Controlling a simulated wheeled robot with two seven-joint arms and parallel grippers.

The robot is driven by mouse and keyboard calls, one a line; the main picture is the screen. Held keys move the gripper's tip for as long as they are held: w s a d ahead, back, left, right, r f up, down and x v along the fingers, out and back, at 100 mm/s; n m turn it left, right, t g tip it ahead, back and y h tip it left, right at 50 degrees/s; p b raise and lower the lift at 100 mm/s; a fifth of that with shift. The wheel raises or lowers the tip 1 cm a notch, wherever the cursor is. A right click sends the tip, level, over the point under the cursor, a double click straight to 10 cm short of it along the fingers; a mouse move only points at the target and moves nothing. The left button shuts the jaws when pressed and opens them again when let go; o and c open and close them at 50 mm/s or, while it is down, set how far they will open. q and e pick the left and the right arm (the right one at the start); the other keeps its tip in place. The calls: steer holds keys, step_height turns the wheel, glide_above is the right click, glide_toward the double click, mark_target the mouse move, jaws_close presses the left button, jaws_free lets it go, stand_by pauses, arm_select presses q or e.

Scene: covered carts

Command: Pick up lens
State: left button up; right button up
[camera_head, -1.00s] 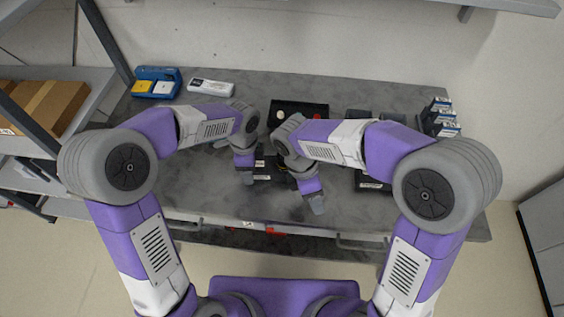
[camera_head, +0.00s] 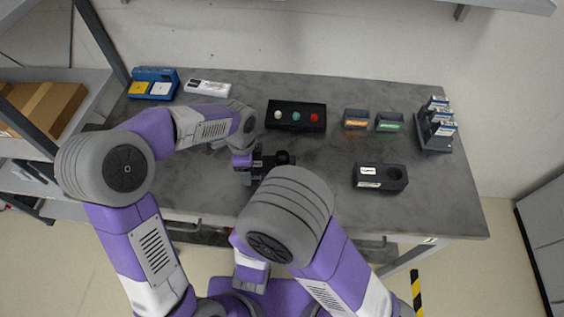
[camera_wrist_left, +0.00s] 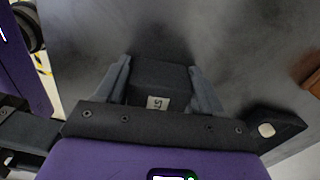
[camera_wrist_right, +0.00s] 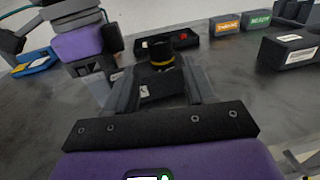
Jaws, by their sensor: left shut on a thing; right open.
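The lens is a dark cylinder with a yellow ring (camera_wrist_right: 161,54). It stands on a black body in the right wrist view, and its dark round top (camera_head: 283,157) shows in the head view. My left gripper (camera_head: 250,172) is shut on the black body (camera_head: 268,163), which also shows between both fingers in the left wrist view (camera_wrist_left: 160,78), with a small white label. My right gripper (camera_wrist_right: 163,72) is open. Its fingers flank the view of the lens, which appears just beyond the fingertips, not gripped. My right arm hides that gripper in the head view.
A black box with three coloured knobs (camera_head: 297,115) stands behind. A blue tray (camera_head: 155,83) and white device (camera_head: 208,88) stand back left.

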mark_target(284, 152)
steer(key=w, duration=0.4)
steer(key=w+d, duration=0.1)
steer(key=w, duration=0.3)
steer(key=w+d, duration=0.1)
steer(key=w, duration=0.2)
steer(key=shift+w+d, duration=0.1)
steer(key=shift+w, duration=0.25)
steer(key=c, duration=0.8)
step_height(284, 152, up, 10)
steer(key=shift+f, duration=0.1)
arm_select(q)
steer(key=o, duration=1.1)
steer(key=shift+r, duration=0.1)
